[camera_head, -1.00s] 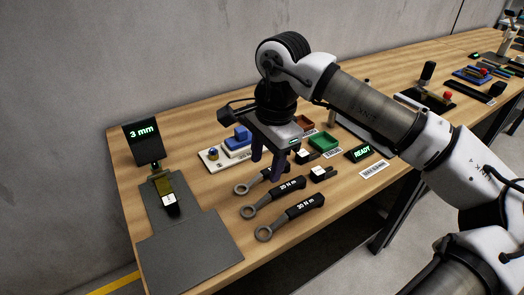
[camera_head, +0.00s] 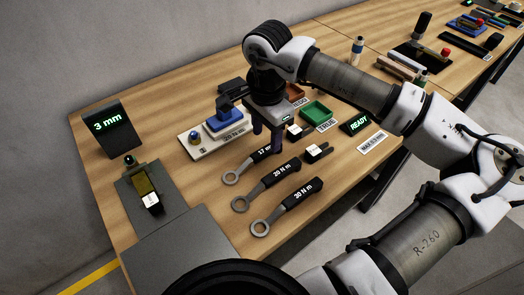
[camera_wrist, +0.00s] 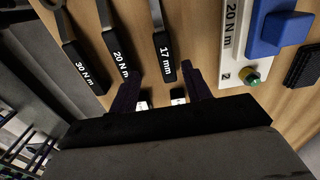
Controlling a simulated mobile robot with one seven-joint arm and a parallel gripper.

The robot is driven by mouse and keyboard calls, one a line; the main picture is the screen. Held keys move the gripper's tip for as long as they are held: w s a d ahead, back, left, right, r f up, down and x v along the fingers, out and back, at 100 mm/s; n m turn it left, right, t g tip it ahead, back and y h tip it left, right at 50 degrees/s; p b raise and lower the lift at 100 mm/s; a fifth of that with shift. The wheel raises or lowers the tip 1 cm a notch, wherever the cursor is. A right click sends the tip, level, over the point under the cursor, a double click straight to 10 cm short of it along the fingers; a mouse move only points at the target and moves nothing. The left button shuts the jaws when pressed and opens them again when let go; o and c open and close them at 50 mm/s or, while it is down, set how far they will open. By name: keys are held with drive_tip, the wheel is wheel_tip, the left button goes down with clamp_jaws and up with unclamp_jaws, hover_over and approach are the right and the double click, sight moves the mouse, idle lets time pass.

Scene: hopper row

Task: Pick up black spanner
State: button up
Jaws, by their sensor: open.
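Three black-handled tools with grey ring ends lie side by side on the bench. The one labelled 17 mm (camera_head: 260,155) is farthest back, beside the 20 N m tool (camera_head: 280,174) and the 30 N m tool (camera_head: 300,194). My gripper (camera_head: 266,141) is open and points down over the handle end of the 17 mm tool, partly covering it in the head view. In the wrist view, the 17 mm handle (camera_wrist: 165,67) ends between the fingertips of my gripper (camera_wrist: 160,84). I see no grip on it.
A white board with a blue block (camera_head: 222,124) stands close behind the 17 mm tool. Small black-and-white pieces (camera_head: 318,152), a green tray (camera_head: 317,111) and a READY display (camera_head: 355,124) are to the right. A grey plate (camera_head: 190,245) lies at the front left.

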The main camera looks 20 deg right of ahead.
sight(263, 151)
drive_tip(key=shift+w+a+f+p, duration=0.1)
drive_tip(key=shift+f+p, duration=0.25)
drive_tip(key=shift+f, duration=0.7)
drive_tip(key=shift+w+a+f+p, duration=0.15)
drive_tip(key=shift+f+p, duration=0.25)
drive_tip(key=shift+f, duration=0.6)
drive_tip(key=shift+w+a+f+p, duration=0.1)
drive_tip(key=shift+f+p, duration=0.25)
drive_tip(key=shift+f, duration=0.7)
drive_tip(key=shift+c, duration=0.2)
clamp_jaws()
drive_tip(key=shift+d, duration=0.1)
drive_tip(key=shift+r, duration=0.1)
wheel_tip(263, 151, up, 18)
drive_tip(key=b, duration=0.2)
drive_tip(key=shift+b, duration=0.4)
drive_tip(key=c, duration=0.6)
unclamp_jaws()
clamp_jaws()
